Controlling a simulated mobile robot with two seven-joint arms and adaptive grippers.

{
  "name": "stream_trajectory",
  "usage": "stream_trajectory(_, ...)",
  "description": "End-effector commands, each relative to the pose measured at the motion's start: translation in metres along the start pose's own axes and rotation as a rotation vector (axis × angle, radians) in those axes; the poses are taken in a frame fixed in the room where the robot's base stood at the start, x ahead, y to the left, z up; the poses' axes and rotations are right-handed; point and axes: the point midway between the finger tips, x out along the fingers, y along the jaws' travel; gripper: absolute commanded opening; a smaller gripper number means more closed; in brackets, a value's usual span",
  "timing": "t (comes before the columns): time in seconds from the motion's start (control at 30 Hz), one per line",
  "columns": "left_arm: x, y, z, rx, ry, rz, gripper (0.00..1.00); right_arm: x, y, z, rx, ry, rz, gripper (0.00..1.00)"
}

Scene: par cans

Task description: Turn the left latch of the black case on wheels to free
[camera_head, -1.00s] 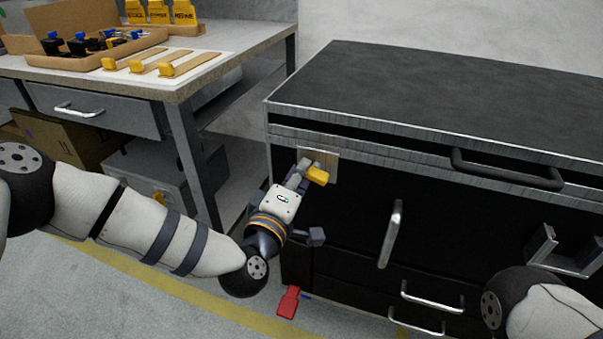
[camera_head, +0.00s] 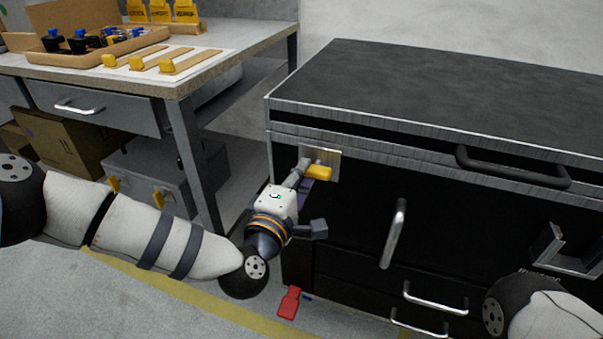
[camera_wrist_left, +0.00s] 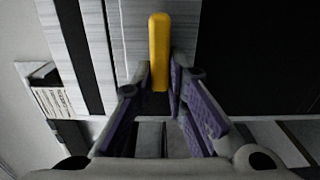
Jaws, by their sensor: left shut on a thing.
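The black case (camera_head: 450,115) stands on the right in the head view. Its left latch has a yellow handle (camera_head: 319,172) on a bright metal plate (camera_head: 333,156) near the top left corner of the front. The handle points to the right, nearly level. My left gripper (camera_head: 305,178) is at this handle. In the left wrist view, the yellow handle (camera_wrist_left: 159,45) stands upright in the picture, with its lower end between the fingers of my left gripper (camera_wrist_left: 162,85), which are shut on it. My right arm shows at the lower right, but its gripper is out of view.
A dark bar handle (camera_head: 512,167) and a bright upright handle (camera_head: 394,233) stick out from the case front, with drawer handles (camera_head: 435,297) below. A red tag-like piece (camera_head: 289,303) is low near the floor. A workbench (camera_head: 215,65) stands at the left.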

Motion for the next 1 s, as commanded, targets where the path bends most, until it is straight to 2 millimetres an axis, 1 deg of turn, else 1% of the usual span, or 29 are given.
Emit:
stream_trajectory(0.13,-0.001,-0.001,0.001,-0.003,-0.003,-0.002,0.0,0.0,0.0,0.0,0.0,0.0,0.0,0.0)
stream_trajectory(0.17,-0.001,-0.001,0.001,-0.003,-0.003,-0.002,0.2,0.0,0.0,0.0,0.0,0.0,0.0,0.0)
stream_trajectory(0.2,-0.001,-0.001,0.001,-0.002,-0.003,-0.002,0.29,0.0,0.0,0.0,0.0,0.0,0.0,0.0)
stream_trajectory(0.23,0.0,-0.001,0.001,-0.002,-0.003,-0.002,0.33,0.0,0.0,0.0,0.0,0.0,0.0,0.0)
stream_trajectory(0.47,0.0,0.0,0.001,-0.001,-0.001,-0.001,0.33,0.0,0.0,0.0,0.0,0.0,0.0,0.0)
stream_trajectory(0.57,-0.004,-0.001,0.0,0.0,-0.002,-0.002,0.33,0.0,0.0,0.0,0.0,0.0,0.0,0.0)
stream_trajectory(0.67,-0.022,-0.001,0.0,-0.002,-0.002,-0.004,0.33,0.0,0.0,0.0,0.0,0.0,0.0,0.0)
stream_trajectory(0.8,-0.062,-0.002,0.0,-0.003,-0.003,-0.006,0.33,0.0,0.0,0.0,0.0,0.0,0.0,0.0)
stream_trajectory(0.9,-0.087,-0.001,0.0,-0.003,-0.002,-0.005,0.33,0.0,0.0,0.0,0.0,0.0,0.0,0.0)
stream_trajectory(1.0,-0.106,-0.001,0.001,-0.002,-0.003,-0.004,0.33,0.0,0.0,0.0,0.0,0.0,0.0,0.0)
